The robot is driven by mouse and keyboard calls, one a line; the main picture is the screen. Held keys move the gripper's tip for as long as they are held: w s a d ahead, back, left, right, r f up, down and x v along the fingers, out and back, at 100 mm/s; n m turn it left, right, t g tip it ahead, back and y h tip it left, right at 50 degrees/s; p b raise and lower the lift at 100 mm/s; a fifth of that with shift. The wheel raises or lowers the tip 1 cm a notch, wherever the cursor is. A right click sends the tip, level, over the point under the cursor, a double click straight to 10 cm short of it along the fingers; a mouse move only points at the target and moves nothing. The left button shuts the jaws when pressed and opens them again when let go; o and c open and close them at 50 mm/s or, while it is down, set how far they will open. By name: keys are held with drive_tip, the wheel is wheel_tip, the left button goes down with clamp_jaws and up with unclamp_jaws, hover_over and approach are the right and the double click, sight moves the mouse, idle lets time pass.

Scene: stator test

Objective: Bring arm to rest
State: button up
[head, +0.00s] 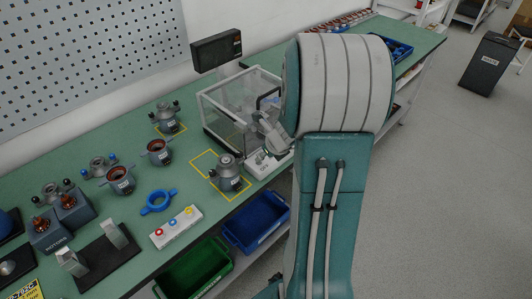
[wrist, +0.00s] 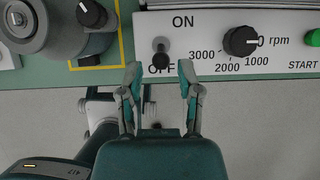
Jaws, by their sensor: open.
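My gripper (wrist: 160,75) is open and empty in the wrist view, its two teal-and-grey fingers apart. Its tips lie at the lower edge of a white control panel (wrist: 200,18), just below the toggle switch (wrist: 161,55) between the ON and OFF labels. I cannot tell whether the fingers touch the panel. A black rpm knob (wrist: 241,41) is right of the tips, with a green START button (wrist: 313,38) at the edge. In the head view my large white-and-teal arm stands in front of the bench and hides part of the panel (head: 262,165).
A clear-walled box (head: 228,108) stands behind the panel. A grey stator unit (head: 228,175) stands in a yellow outline left of it. Blue (head: 256,222) and green (head: 193,271) bins sit below.

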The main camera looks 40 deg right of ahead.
drive_tip(key=shift+w+d+f, duration=0.15)
drive_tip(key=shift+w+f, duration=0.2)
drive_tip(key=shift+f, duration=0.3)
drive_tip(key=shift+w, duration=0.1)
drive_tip(key=c, duration=0.5)
